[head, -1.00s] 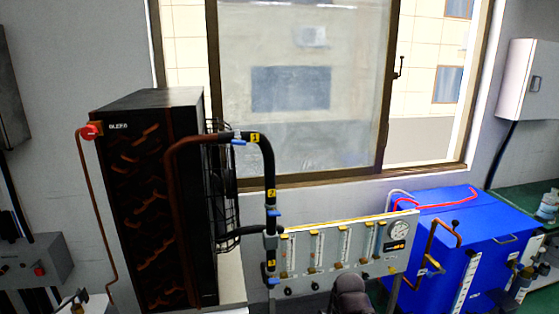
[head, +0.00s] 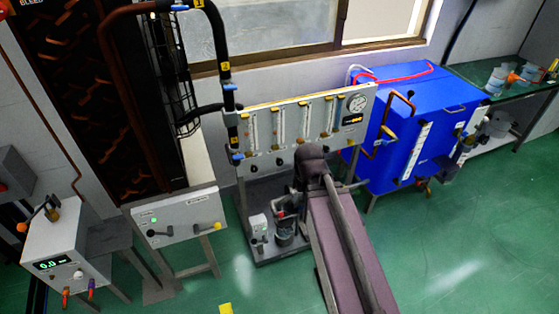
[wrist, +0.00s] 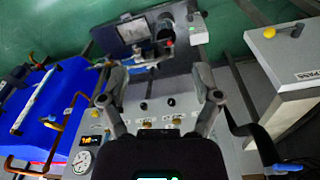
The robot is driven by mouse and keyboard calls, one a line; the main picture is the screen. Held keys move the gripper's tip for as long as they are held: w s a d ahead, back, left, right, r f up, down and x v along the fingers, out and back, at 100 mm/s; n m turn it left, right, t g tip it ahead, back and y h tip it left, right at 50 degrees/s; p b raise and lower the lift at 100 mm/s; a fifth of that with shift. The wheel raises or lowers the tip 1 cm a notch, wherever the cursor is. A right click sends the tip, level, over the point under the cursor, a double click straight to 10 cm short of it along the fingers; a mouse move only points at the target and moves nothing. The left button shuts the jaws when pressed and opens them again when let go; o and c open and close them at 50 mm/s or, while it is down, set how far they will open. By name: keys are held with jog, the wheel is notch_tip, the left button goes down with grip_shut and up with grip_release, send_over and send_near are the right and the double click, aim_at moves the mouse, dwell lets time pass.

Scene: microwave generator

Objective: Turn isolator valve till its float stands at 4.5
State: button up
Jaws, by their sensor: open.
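A grey flow panel (head: 292,103) stands below the window with several upright float tubes (head: 304,117), a round dial (head: 357,102) and a row of small valves along its lower edge. I cannot read which valve or tube is the isolator, nor the float heights. In the wrist view, brass fittings (wrist: 145,125) and dark knobs (wrist: 143,105) of the panel show between my fingers. My gripper (wrist: 163,97) is open and empty, its fingers spread in front of the panel's lower part. In the head view my arm hides part of the panel's lower edge.
A blue tank (head: 415,125) with copper pipes stands right of the panel. Black hoses with blue-handled valves (head: 229,87) run at its left. A grey box with a yellow lever (head: 180,218) and a metering box (head: 65,255) stand at left. Green floor is clear at right.

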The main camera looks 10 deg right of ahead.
jog(key=w+d+f+m+t+h+b, duration=0.25)
jog(key=w+f+t+b, duration=0.45)
jog(key=w+f+b, duration=0.95)
jog(key=n+t+y+b, duration=0.35)
jog(key=t+b, duration=0.95)
jog(key=b, duration=2.1)
send_near(280, 164)
jog(key=s+d+f+m+y, duration=0.1)
jog(key=s+d+f+m, duration=0.1)
jog(key=shift+a+f+n+t+y+b, duration=0.25)
jog(key=shift+n+t+y+b, duration=0.4)
jog(key=shift+b, duration=0.45)
jog(key=shift+w+r+y, duration=0.1)
jog(key=shift+r+y, duration=0.1)
jog(key=shift+y, duration=0.05)
jog(key=p+x, duration=0.5)
jog(key=x, duration=0.8)
jog(key=shift+w, duration=0.3)
grip_shut()
